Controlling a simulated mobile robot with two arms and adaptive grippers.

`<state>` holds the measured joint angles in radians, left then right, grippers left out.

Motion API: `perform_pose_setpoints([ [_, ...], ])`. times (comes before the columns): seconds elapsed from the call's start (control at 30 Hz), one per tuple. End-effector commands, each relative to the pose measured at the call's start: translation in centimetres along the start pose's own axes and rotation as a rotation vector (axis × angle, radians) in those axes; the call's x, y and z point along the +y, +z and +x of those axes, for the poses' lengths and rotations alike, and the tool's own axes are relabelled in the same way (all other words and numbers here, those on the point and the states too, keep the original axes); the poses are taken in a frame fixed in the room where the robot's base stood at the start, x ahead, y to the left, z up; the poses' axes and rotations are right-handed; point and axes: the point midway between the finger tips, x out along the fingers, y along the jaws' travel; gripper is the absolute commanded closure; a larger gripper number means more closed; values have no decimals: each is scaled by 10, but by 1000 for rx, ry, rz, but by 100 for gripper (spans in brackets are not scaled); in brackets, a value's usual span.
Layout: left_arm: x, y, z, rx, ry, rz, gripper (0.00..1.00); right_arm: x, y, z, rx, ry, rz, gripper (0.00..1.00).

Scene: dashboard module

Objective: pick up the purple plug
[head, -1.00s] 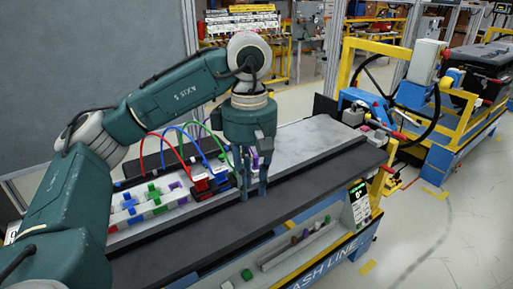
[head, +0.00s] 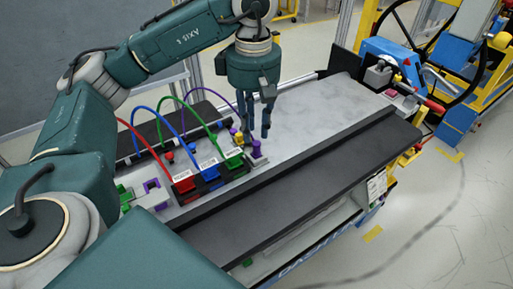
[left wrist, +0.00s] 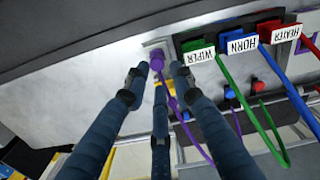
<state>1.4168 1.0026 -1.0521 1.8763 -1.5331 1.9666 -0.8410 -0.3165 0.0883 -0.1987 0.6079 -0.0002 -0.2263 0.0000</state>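The purple plug (head: 256,148) stands at the right end of the row of connectors on the grey panel. In the left wrist view the purple plug (left wrist: 157,61) sits at a small pale plate, with a purple cable (left wrist: 191,128) running from it. My left gripper (head: 259,134) points down close to the plug, its fingers apart. In the left wrist view my left gripper (left wrist: 158,76) has its fingers spread around the plug's place, with visible gaps beside it. Whether any finger touches the plug cannot be told. My right gripper is not in view.
Green WIPER (head: 235,158), blue HORN (head: 210,171) and red HEATER (head: 184,183) connectors with arched cables stand just left of the plug. A black rail (head: 300,190) runs along the front. The grey panel (head: 310,105) is bare to the right.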

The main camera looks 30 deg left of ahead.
Motion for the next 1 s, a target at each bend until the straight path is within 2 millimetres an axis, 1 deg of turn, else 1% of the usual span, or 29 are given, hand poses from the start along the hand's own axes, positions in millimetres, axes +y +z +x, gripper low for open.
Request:
perform_pose_setpoints([
  [0.07, -1, 0, 6, 0, -2, 0, 76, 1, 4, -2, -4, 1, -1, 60],
  [0.17, -1, 1, 11, 0, -2, 0, 76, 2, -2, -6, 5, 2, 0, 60],
  [0.33, -3, 7, 33, 0, -5, 1, 76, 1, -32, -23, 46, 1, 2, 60],
  [0.43, -3, 7, 49, 1, -3, -1, 76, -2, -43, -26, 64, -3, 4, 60],
  [0.57, -2, 7, 58, 0, -1, -1, 76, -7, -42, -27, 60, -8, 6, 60],
  [0.77, -2, 8, 60, -1, 1, 0, 76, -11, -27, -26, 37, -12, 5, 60],
  [0.9, -2, 8, 59, -1, 1, 0, 100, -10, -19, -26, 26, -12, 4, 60],
  [1.0, -2, 7, 59, 0, 1, -1, 100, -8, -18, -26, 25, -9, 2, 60],
])
